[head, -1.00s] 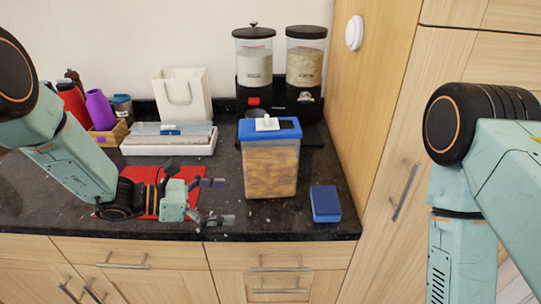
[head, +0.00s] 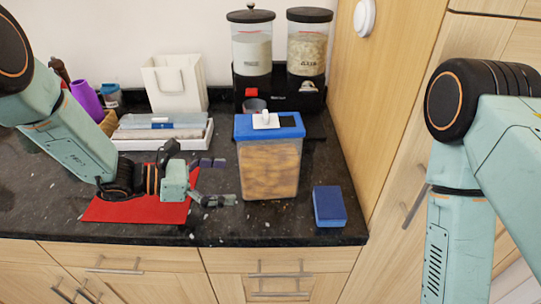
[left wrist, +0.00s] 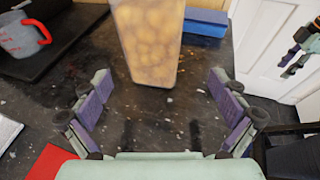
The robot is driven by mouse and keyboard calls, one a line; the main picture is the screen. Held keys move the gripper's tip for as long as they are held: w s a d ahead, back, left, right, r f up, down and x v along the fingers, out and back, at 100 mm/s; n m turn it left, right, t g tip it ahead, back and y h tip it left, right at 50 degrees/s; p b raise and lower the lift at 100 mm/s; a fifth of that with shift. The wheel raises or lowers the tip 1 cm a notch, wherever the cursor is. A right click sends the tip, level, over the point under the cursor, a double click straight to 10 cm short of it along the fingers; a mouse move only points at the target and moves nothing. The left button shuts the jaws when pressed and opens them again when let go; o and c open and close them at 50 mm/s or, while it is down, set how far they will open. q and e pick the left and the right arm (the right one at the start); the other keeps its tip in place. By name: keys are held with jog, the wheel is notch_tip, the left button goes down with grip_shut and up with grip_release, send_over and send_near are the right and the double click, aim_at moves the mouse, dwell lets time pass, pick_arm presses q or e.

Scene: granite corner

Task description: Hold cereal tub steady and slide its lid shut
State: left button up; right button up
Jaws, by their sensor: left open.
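The cereal tub (head: 269,170) stands upright on the dark granite counter. It is clear, filled with tan cereal, and has a blue lid (head: 252,131) with a white slider (head: 265,120). A dark opening shows at the right of the lid. My left gripper (head: 220,182) is open just left of the tub and apart from it. In the left wrist view the tub (left wrist: 150,45) stands ahead, between and beyond the open fingers (left wrist: 160,112); its top is cut off. My right arm shows at the right of the head view, but its gripper is out of view.
A blue block (head: 328,206) lies right of the tub near the counter edge. A red mat (head: 130,210) lies under my left arm. Two dispensers (head: 280,85) stand behind the tub. A white tray (head: 165,143) and white bag (head: 175,85) are at the back left.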

aim_at(265, 182)
pick_arm(q)
jog(key=shift+w+d+f, duration=0.15)
jog(key=shift+d+f, duration=0.1)
jog(key=shift+d, duration=0.1)
jog(key=b+x, duration=0.3)
jog(key=x, duration=0.4)
jog(key=shift+f, duration=0.15)
jog(key=shift+w+d+f+b, duration=0.15)
jog(key=shift+w+d+b, duration=0.1)
jog(key=shift+d+b, duration=0.25)
jog(key=shift+d, duration=0.4)
pick_arm(e)
jog(key=f, duration=0.4)
jog(key=shift+s, duration=0.2)
pick_arm(q)
jog(key=shift+a, duration=0.1)
jog(key=shift+c, duration=1.4)
jog(key=c, duration=0.7)
pick_arm(e)
jog(key=shift+a, duration=0.1)
jog(key=shift+o, duration=0.5)
jog(key=shift+w, duration=0.1)
